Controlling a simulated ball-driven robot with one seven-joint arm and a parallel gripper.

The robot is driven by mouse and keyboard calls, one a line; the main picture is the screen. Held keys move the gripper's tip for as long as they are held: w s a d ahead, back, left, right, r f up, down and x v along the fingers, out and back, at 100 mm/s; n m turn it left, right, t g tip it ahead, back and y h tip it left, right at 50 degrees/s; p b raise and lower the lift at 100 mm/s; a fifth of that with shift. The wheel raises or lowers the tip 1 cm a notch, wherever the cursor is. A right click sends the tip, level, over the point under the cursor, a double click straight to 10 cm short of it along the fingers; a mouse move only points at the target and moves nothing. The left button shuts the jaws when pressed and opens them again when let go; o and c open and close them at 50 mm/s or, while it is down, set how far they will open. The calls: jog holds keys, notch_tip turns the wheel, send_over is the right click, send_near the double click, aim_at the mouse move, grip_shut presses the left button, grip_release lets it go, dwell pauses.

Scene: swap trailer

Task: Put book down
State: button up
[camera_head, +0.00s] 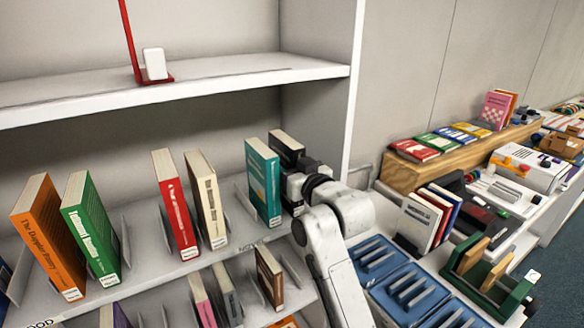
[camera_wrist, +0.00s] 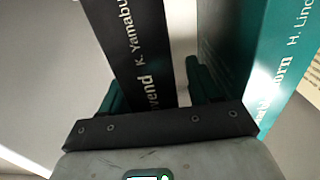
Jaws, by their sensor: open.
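A black book (camera_head: 287,148) stands upright on the shelf, at the right end of the row, next to a teal book (camera_head: 263,181). My gripper (camera_head: 292,188) reaches in at the black book from the front right and hides much of it. In the wrist view the black book (camera_wrist: 138,50) stands between the two fingers of my gripper (camera_wrist: 152,88), its spine lettering facing the camera. The fingers are open around it, with a gap at least on the right side. The teal book (camera_wrist: 262,60) is just right of the right finger.
Orange (camera_head: 48,240), green (camera_head: 91,228), red (camera_head: 175,204) and cream (camera_head: 206,199) books stand further left on the same shelf (camera_head: 140,268), among thin dividers. The shelf's side panel (camera_head: 350,90) is close behind my arm. A table with blue trays (camera_head: 408,292) lies to the right.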

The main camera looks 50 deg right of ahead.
jog(key=b+v, duration=0.2)
jog(key=v, duration=1)
jog(key=shift+r, duration=0.15)
jog(key=s+a+f+n+g+y, duration=0.1)
jog(key=s+a+f+g, duration=0.15)
jog(key=f, duration=0.55)
jog(key=s+a+f+g+y, duration=0.2)
jog(key=a+f+g, duration=0.15)
jog(key=f, duration=0.45)
jog(key=s+a+f+n+g+y, duration=0.1)
jog(key=s+a+f+g, duration=0.15)
jog(key=f, duration=0.55)
jog(key=s+a+f+g, duration=0.2)
jog(key=s+f+g, duration=0.2)
jog(key=s, duration=0.4)
jog(key=s+a+f+g, duration=0.3)
jog(key=s+f+g, duration=0.1)
jog(key=s+f, duration=0.3)
jog(key=shift+s+a+f+n+y, duration=0.35)
jog(key=shift+s+n+y, duration=0.05)
jog(key=shift+s, duration=0.3)
